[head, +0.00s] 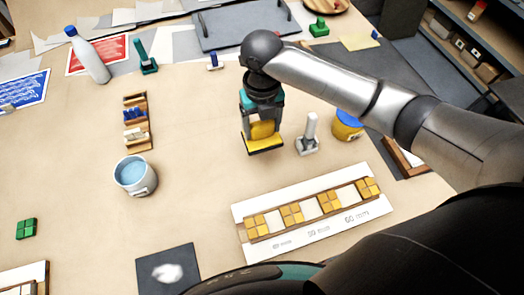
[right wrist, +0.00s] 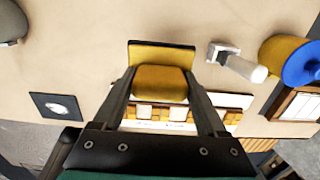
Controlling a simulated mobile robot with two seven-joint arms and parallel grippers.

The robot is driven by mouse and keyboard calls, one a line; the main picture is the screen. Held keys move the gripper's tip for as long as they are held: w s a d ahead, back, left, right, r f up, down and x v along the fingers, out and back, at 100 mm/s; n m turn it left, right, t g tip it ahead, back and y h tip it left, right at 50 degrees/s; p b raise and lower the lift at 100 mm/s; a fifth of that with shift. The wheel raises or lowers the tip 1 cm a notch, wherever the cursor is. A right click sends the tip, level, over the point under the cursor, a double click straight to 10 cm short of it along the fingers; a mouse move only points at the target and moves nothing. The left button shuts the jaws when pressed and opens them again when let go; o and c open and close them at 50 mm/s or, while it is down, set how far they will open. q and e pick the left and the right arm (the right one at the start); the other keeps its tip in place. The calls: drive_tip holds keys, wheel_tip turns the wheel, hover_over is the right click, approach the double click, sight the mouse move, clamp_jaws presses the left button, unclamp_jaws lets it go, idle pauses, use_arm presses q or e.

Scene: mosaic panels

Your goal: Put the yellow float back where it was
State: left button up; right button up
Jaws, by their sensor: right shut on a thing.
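The yellow float (head: 263,143) has a yellow block-like grip on a flat yellow plate with a dark underside. My right gripper (head: 262,118) is shut on its grip from above, near the middle of the table. In the right wrist view the float's grip (right wrist: 160,83) lies between the two fingers (right wrist: 162,92), with its plate (right wrist: 160,53) beyond. I cannot tell whether the plate touches the table. My left gripper is not in view.
A white-handled tool (head: 310,132) and a yellow can with a blue lid (head: 347,127) stand just right of the float. A tiled panel (head: 245,213) lies in front. A bucket (head: 136,183) and wooden rack (head: 128,101) stand left. Bare table lies between rack and float.

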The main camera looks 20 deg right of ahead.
wheel_tip(320, 180, down, 7)
drive_tip(key=shift+f+b, duration=0.2)
drive_tip(key=shift+b, duration=0.1)
drive_tip(key=shift+f, duration=2.05)
drive_tip(key=shift+f+b, duration=0.1)
drive_tip(key=shift+b, duration=0.2)
drive_tip(key=o, duration=1.1)
wheel_tip(320, 180, up, 11)
drive_tip(key=shift+r+p, duration=0.2)
drive_tip(key=shift+p, duration=0.5)
drive_tip(key=shift+r, duration=0.4)
